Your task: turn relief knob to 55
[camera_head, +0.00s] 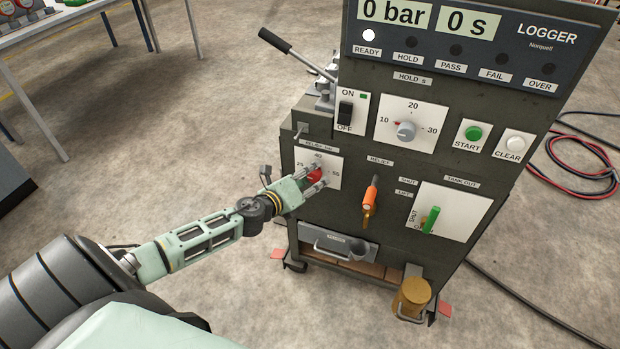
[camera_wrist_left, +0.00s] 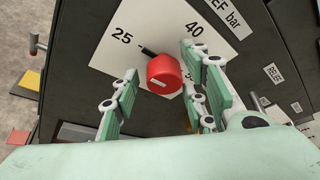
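The red relief knob (camera_head: 314,174) sits on a white dial plate (camera_head: 333,163) marked 25, 40 and 55, at the panel's left. In the left wrist view the knob (camera_wrist_left: 164,73) has a black pointer (camera_wrist_left: 146,51) that points near 25, slightly toward 40. My left gripper (camera_head: 316,179) is at the knob, partly covering it in the head view. In the left wrist view its fingers are apart, one on each side of the knob, with a visible gap on the left. Contact on the right cannot be told. My right gripper is not in view.
An orange relief lever (camera_head: 370,195) and a green tank-out handle (camera_head: 431,219) stick out to the right of the dial. A grey timer knob (camera_head: 406,130) and an on/off switch (camera_head: 345,113) are above. A drawer (camera_head: 338,247) is below. The display reads 0 bar, 0 s.

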